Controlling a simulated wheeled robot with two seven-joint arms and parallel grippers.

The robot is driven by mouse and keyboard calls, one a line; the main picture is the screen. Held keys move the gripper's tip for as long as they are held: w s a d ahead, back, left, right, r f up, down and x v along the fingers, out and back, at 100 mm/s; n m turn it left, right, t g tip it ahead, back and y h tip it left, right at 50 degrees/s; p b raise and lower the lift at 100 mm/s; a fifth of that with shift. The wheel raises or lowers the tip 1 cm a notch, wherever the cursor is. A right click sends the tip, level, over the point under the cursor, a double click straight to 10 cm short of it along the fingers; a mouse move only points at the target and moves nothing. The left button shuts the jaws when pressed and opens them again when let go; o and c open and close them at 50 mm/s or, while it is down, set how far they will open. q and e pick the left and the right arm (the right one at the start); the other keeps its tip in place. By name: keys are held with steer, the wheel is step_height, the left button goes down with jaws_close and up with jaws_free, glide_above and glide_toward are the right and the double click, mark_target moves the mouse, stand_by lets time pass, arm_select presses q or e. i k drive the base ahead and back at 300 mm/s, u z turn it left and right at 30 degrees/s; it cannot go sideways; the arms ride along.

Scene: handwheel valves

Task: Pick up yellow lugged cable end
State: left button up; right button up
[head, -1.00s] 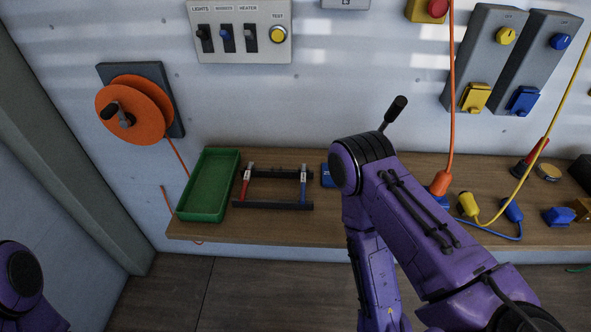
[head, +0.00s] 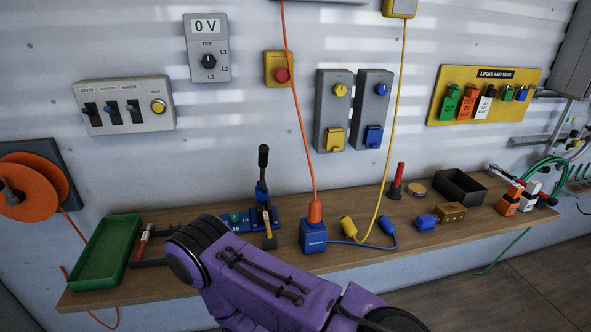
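A yellow cable (head: 398,110) hangs from a box at the top and runs down to the bench. A yellow connector (head: 348,229) lies on the bench near its lower end; I cannot make out a lug on it. A small yellow piece (head: 268,229) also shows at the front of a blue lever tool (head: 262,195), too small to identify. Neither of my grippers is in view. A purple link of my arm reaches in from the lower right and covers part of the bench's front.
The wooden bench (head: 400,238) holds a green tray (head: 106,252), a blue block (head: 313,237) with an orange cable, a blue connector (head: 388,225), a red-handled tool (head: 397,182) and a black bin (head: 460,186). Switch boxes line the wall behind.

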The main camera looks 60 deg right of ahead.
mark_target(267, 220)
steer(key=k, duration=0.65)
steer(key=z, duration=1.9)
steer(key=i, duration=0.15)
steer(key=z, duration=0.15)
